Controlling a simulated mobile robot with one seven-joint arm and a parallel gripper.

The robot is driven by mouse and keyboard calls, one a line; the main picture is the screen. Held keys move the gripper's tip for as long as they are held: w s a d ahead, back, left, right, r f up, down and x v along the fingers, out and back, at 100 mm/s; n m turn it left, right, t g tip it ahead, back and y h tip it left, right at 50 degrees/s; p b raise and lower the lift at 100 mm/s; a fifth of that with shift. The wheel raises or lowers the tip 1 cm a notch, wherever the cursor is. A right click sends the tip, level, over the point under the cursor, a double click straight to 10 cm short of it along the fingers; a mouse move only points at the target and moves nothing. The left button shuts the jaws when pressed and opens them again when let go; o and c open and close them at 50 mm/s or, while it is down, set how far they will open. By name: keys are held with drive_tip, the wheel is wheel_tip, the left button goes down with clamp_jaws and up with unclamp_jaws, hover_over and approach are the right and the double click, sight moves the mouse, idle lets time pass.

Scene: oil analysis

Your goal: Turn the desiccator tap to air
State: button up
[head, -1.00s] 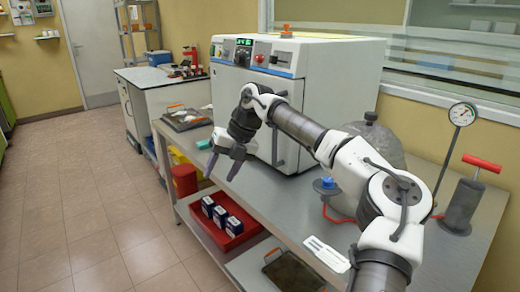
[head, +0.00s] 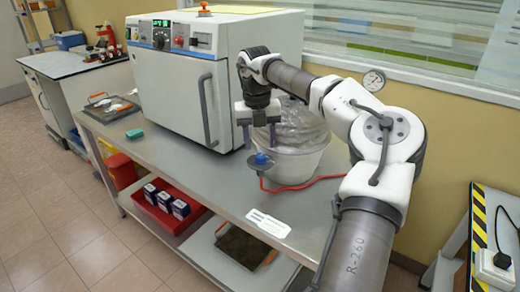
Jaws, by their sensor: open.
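The desiccator (head: 300,165) is a pale, translucent round vessel on the steel bench, right of the oven. The tap appears to be the blue knob (head: 261,158) on a small round grey base in front of the vessel's left side, with a red hose (head: 310,185) running right from it. My gripper (head: 260,146) points down with its two dark fingers apart. It is empty and appears just above the blue knob. I cannot tell whether the fingers reach around it. My gripper and forearm hide part of the vessel's top.
A white oven (head: 185,95) stands close on the left. A pressure gauge (head: 373,80) shows behind my arm. A white label card (head: 269,223) lies on the bench front (head: 205,185), and a teal block (head: 135,133) lies farther left. The front of the bench is mostly clear.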

sight(260, 155)
drive_tip(key=shift+d+f, duration=0.1)
drive_tip(key=shift+f, duration=1.95)
drive_tip(key=shift+c, duration=0.4)
drive_tip(key=c, duration=0.9)
drive_tip(key=shift+r+p, duration=0.1)
drive_tip(key=shift+p, duration=0.2)
drive_tip(key=shift+n, duration=0.4)
drive_tip(key=n+p, duration=0.2)
drive_tip(key=n, duration=0.3)
drive_tip(key=n+p, duration=0.1)
drive_tip(key=n, duration=0.5)
drive_tip(key=shift+t, duration=0.3)
